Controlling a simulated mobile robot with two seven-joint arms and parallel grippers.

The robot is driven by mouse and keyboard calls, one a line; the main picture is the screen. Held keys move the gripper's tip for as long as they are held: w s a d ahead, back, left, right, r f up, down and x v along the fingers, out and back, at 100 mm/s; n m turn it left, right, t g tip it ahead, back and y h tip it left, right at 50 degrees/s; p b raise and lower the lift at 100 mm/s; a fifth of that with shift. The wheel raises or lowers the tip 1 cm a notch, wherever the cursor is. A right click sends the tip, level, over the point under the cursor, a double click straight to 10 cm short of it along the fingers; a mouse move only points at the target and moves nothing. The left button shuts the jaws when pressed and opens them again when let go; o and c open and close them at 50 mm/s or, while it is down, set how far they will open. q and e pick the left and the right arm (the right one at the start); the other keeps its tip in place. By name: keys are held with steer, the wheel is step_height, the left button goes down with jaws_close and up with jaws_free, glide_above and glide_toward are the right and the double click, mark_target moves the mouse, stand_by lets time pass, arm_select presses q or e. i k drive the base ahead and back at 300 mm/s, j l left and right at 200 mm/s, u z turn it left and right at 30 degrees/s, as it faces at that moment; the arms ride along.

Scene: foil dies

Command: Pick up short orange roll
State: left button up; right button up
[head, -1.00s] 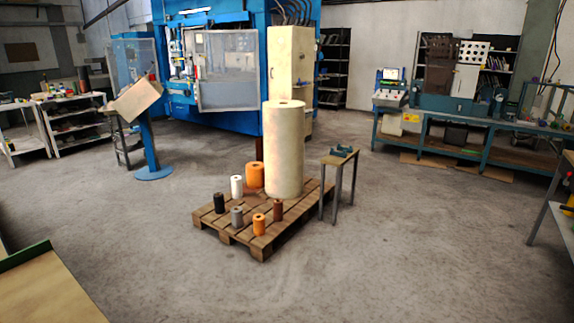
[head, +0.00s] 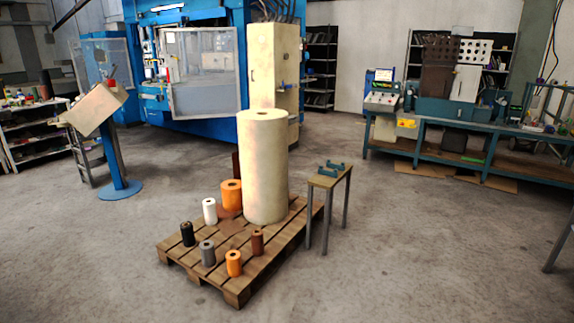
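The short orange roll (head: 233,263) stands upright at the front corner of a wooden pallet (head: 180,258) in the head view. A larger orange roll (head: 231,196) stands further back on the same pallet, beside a tall cream roll (head: 264,168). A grey roll (head: 207,253) is just left of the short orange roll, and a small brown roll (head: 257,242) is just behind it to the right. Neither of my grippers shows in the head view.
A black roll (head: 187,233) and a white roll (head: 210,211) also stand on the pallet. A small table (head: 327,180) with teal parts is close to its right side. A blue pedestal (head: 118,160) is at the left. The floor in front is clear.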

mark_target(233, 258)
steer(key=i+j+u, duration=0.1)
steer(key=i+u, duration=0.95)
steer(key=i+j+z, duration=0.3)
steer(key=i, duration=0.15)
steer(key=i+j+z, duration=0.45)
steer(key=z, duration=0.2)
steer(key=i+j+z, duration=0.2)
steer(key=z, duration=0.15)
steer(key=i+j+z, duration=0.55)
steer(key=j+z, duration=0.55)
steer(key=i+j, duration=0.05)
steer(key=j, duration=0.05)
